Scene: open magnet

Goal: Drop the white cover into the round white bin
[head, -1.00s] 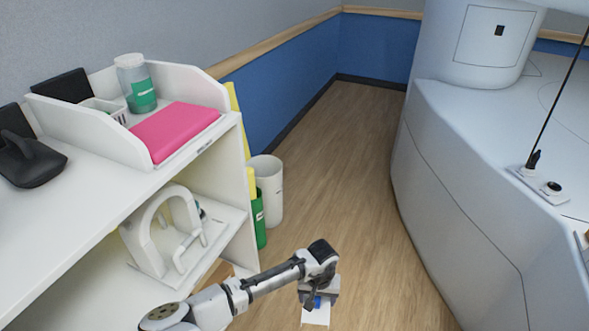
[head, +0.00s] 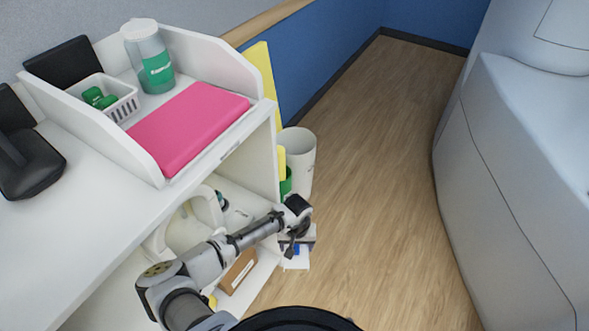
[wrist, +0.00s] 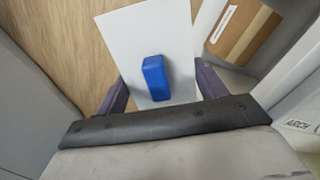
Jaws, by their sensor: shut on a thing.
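The white cover (wrist: 151,38) is a flat white panel with a blue block-like handle (wrist: 155,78). My gripper (wrist: 158,85) is shut on the white cover, with one finger on each side in the wrist view. In the head view the cover (head: 297,264) hangs below my gripper (head: 296,246), beside the shelf unit. The round white bin (head: 301,160) stands on the floor past the end of the shelf unit, farther off than my gripper. Its near lower part is hidden by a green container and a yellow item.
The white shelf unit (head: 60,215) fills the left, with a pink folder (head: 188,128) and a bottle (head: 150,58) on top. A green container (head: 286,184) and a yellow item (head: 262,85) stand beside the bin. A large white machine (head: 510,190) is at right; wooden floor (head: 385,170) between is clear.

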